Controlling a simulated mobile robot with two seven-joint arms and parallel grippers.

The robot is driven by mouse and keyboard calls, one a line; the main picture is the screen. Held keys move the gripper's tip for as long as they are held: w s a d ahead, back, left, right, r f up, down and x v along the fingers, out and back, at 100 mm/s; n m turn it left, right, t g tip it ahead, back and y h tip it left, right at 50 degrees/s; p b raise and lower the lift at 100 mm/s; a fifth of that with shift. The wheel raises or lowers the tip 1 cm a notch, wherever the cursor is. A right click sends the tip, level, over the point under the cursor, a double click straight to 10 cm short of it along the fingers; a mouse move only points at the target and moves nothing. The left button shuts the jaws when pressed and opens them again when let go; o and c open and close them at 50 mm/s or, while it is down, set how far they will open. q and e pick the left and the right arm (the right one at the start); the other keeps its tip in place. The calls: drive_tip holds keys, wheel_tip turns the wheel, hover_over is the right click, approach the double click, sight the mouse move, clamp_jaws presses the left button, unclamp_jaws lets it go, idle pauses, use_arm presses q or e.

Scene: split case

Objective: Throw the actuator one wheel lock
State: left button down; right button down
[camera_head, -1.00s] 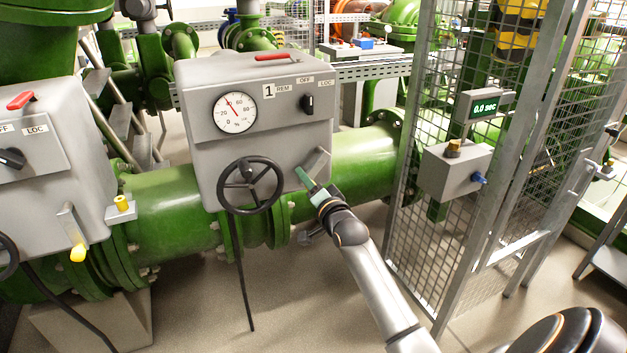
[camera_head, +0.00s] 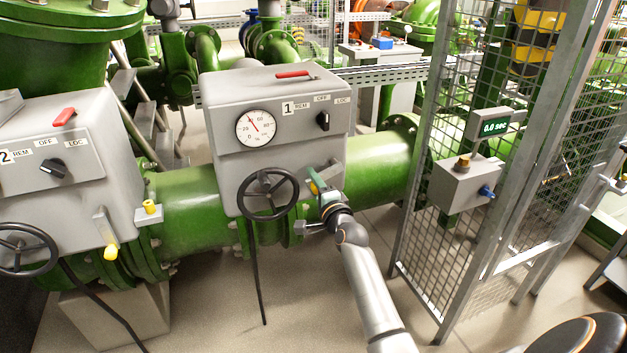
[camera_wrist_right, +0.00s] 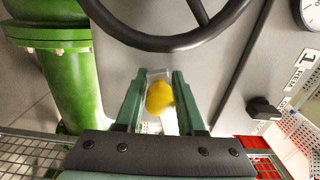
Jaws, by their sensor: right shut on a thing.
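Actuator one is a grey box (camera_head: 230,172) marked 1, with a dial, a selector switch (camera_head: 323,121) and a black handwheel (camera_head: 268,195). Its wheel lock is a short grey lever (camera_head: 331,169) with a yellow knob (camera_wrist_right: 160,97), right of the handwheel. My right gripper (camera_head: 316,183) is shut on the knob, which sits between the green fingers (camera_wrist_right: 160,80) in the right wrist view. The fingers hide part of the lever, so its exact angle is hard to tell. My left gripper is not in view.
Actuator two (camera_head: 62,190) stands at left with its own handwheel and yellow-knobbed lever (camera_head: 107,236). A mesh fence (camera_head: 440,240) stands close right of my right arm, with a button box (camera_head: 465,187) and a timer display (camera_head: 494,127) reading 0.0 sec. Floor in front is clear.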

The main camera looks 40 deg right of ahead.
drive_tip(key=shift+f, duration=0.15)
drive_tip(key=c, duration=0.7)
unclamp_jaws()
drive_tip(key=shift+d, duration=0.1)
drive_tip(key=shift+o, duration=0.4)
drive_tip(key=shift+s+r, duration=0.2)
drive_tip(key=p+v, duration=0.5)
drive_tip(key=v, duration=0.7)
drive_tip(key=shift+s+f, duration=0.1)
drive_tip(key=shift+f, duration=0.1)
